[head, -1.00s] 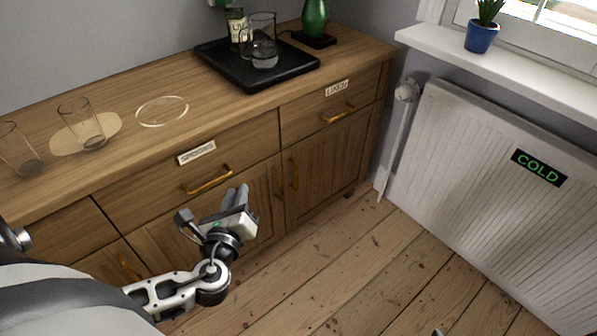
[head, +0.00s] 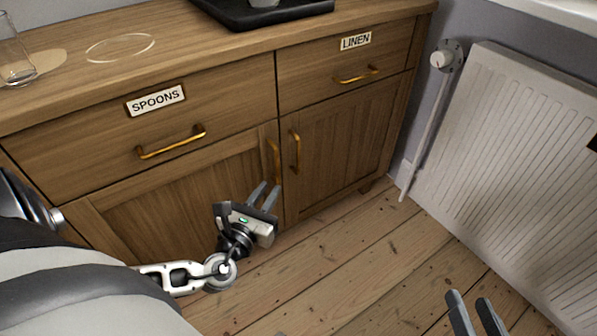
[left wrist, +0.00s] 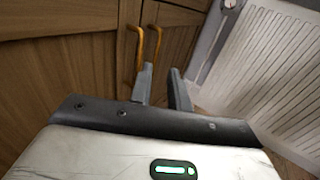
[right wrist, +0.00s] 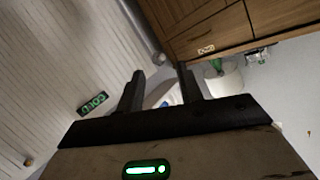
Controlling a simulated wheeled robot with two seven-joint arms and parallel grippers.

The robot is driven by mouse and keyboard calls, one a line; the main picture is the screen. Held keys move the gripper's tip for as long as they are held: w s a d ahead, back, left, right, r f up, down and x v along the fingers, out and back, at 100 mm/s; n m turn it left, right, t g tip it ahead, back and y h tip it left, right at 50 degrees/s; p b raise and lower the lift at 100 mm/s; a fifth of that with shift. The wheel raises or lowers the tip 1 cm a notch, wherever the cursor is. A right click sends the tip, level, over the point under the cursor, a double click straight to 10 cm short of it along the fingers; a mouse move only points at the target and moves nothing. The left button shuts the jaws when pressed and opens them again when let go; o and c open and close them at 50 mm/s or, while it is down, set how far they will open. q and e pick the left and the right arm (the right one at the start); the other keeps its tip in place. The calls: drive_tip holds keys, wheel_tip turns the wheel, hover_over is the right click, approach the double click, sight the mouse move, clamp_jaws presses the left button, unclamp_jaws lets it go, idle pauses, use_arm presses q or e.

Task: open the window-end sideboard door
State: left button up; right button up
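The window-end sideboard door (head: 340,145) is the wooden door under the LINEN drawer, nearest the radiator. It is shut. Its upright brass handle (head: 295,151) is on its left edge, beside the neighbouring door's handle (head: 274,160). Both handles show in the left wrist view, the window-end one (left wrist: 157,46) on the right. My left gripper (head: 267,194) is open and empty, in front of the doors and below the handles, apart from them. Its fingers (left wrist: 160,82) point toward the doors. My right gripper (head: 470,300) is open and empty over the floor at the lower right.
The white radiator (head: 500,150) and its pipe (head: 422,140) stand right of the sideboard. SPOONS (head: 156,100) and LINEN (head: 356,41) drawers are shut above the doors. A glass (head: 14,60) and black tray (head: 290,14) are on top. The floorboards (head: 350,250) in front are clear.

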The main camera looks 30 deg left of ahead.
sight(298, 151)
use_arm(q)
drive_tip(key=w+a+b, duration=0.1)
drive_tip(key=w, duration=0.4)
drive_tip(key=w+a+f+b, duration=0.1)
drive_tip(key=w, duration=0.4)
drive_tip(key=w+a+f+b, duration=0.1)
drive_tip(key=w+b, duration=0.1)
drive_tip(key=w, duration=0.3)
drive_tip(key=shift+w, duration=0.35)
use_arm(e)
drive_tip(key=shift+a+r+m+t+y, duration=0.25)
drive_tip(key=shift+a+m+t+y, duration=0.35)
drive_tip(key=shift+y, duration=0.4)
drive_tip(key=shift+a, duration=0.1)
use_arm(q)
clamp_jaws()
use_arm(e)
drive_tip(key=shift+r, duration=0.1)
